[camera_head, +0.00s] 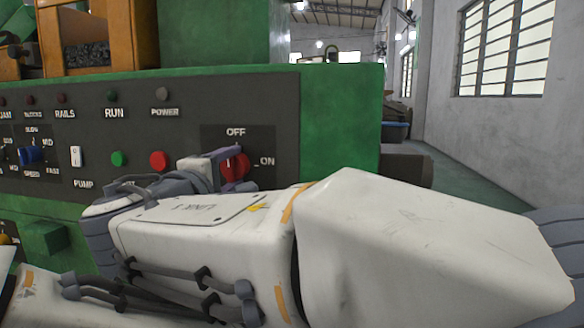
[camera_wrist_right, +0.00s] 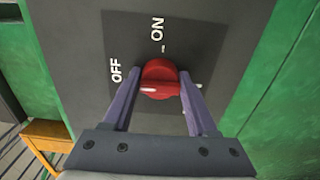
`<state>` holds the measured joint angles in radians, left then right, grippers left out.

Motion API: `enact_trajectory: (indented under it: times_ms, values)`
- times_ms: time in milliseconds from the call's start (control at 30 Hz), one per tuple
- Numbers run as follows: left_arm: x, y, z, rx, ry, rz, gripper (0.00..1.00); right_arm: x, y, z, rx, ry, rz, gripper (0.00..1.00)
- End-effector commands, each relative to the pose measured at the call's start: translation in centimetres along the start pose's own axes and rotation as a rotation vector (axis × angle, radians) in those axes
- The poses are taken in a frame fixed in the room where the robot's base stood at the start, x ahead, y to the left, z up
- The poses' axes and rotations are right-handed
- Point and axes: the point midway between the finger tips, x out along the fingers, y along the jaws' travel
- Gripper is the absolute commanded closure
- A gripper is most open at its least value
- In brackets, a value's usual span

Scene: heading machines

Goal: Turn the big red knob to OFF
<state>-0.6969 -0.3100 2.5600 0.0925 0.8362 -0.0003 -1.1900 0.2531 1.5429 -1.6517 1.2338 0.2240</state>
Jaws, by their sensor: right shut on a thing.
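The big red knob (camera_head: 235,168) sits on a dark plate at the right end of the machine's panel, with OFF above it and ON to its right. My right gripper (camera_head: 225,160) reaches it from the left. In the right wrist view the gripper's two fingers (camera_wrist_right: 160,84) are shut on the knob (camera_wrist_right: 160,72), one on each side. The knob's grip bar lies across that view, and its white mark is on the left half, the side of the OFF label. The exact pointing is partly hidden by the fingers in the head view. My left gripper is not in view.
Left of the knob on the panel are a red button (camera_head: 158,161), a green button (camera_head: 118,158), a white pump switch (camera_head: 77,156) and a blue speed knob (camera_head: 32,155). My right arm covers the lower panel. Open floor lies right of the machine.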

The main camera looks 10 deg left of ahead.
Motion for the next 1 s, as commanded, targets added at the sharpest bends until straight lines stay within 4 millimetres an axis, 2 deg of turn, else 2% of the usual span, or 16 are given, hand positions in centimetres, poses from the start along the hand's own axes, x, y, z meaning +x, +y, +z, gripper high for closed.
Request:
enact_trajectory:
  times_ms: [33, 100, 467, 567, 733, 800, 1000]
  values:
    - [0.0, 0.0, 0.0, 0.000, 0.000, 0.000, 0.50, -0.1, -0.1, -0.1, -0.002, 0.001, -0.002, 0.38]
    - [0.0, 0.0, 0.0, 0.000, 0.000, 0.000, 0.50, -0.1, -0.1, -0.1, -0.002, 0.001, -0.002, 0.12]
    - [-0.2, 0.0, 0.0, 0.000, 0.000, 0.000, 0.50, 0.0, 0.2, 0.0, 0.000, 0.000, -0.001, 0.12]
    - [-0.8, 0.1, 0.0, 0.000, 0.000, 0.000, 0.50, 0.0, 1.3, 0.0, 0.000, 0.001, 0.000, 0.12]
    - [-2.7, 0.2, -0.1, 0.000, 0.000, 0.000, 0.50, -0.1, 5.2, 0.1, 0.005, 0.002, 0.005, 0.12]
    - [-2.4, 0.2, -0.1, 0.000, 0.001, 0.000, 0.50, -0.5, 5.9, 2.1, 0.009, 0.000, 0.009, 0.12]
    - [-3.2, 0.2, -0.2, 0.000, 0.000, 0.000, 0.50, -1.4, 8.4, 6.4, 0.008, -0.006, 0.008, 0.12]
